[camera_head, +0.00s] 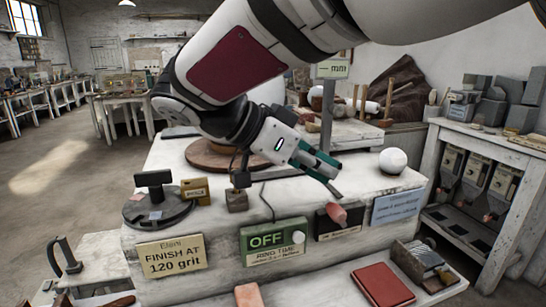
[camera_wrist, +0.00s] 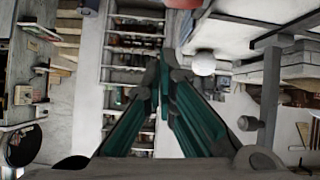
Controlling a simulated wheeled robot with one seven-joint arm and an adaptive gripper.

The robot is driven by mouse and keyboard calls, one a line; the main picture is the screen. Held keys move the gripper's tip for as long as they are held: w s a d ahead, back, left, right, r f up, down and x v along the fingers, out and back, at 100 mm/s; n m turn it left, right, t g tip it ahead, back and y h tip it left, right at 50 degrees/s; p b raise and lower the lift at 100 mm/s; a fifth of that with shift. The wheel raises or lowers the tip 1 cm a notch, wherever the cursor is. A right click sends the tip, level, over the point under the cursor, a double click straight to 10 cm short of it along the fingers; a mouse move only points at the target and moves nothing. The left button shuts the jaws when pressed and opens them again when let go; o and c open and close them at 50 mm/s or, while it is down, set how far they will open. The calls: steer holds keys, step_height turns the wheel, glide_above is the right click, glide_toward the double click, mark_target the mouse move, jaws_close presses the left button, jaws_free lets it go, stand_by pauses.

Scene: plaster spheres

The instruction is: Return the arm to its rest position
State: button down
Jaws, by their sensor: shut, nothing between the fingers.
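My arm reaches in from the top of the head view, over a white plaster-marked workbench (camera_head: 350,180). My gripper (camera_head: 338,178) has teal fingers, points down and to the right, and hangs above the bench top. Its fingers are shut with nothing between them. In the wrist view the gripper (camera_wrist: 163,65) shows its teal fingers converging at the tips. A white sphere (camera_head: 393,160) sits on the right of the bench, apart from the gripper. A white sphere also shows in the wrist view (camera_wrist: 203,63), right of the fingertips.
A round wooden board (camera_head: 205,155) lies partly behind my arm. A dark round stand (camera_head: 158,210), a green OFF box (camera_head: 275,240) and a FINISH AT 120 grit sign (camera_head: 172,255) line the front. A red book (camera_head: 383,285) lies lower front. Shelves stand right; open floor lies left.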

steer(key=s+d+f+n+g+y, duration=0.25)
steer(key=s+d+n+y, duration=0.2)
steer(key=s+d, duration=0.45)
steer(key=s+f+n+t+y+p, duration=0.1)
steer(key=s+f+n+t+y, duration=0.3)
steer(key=s+n, duration=0.5)
step_height(320, 180, down, 2)
steer(key=shift+s+f+y, duration=0.15)
steer(key=shift+s+y, duration=1)
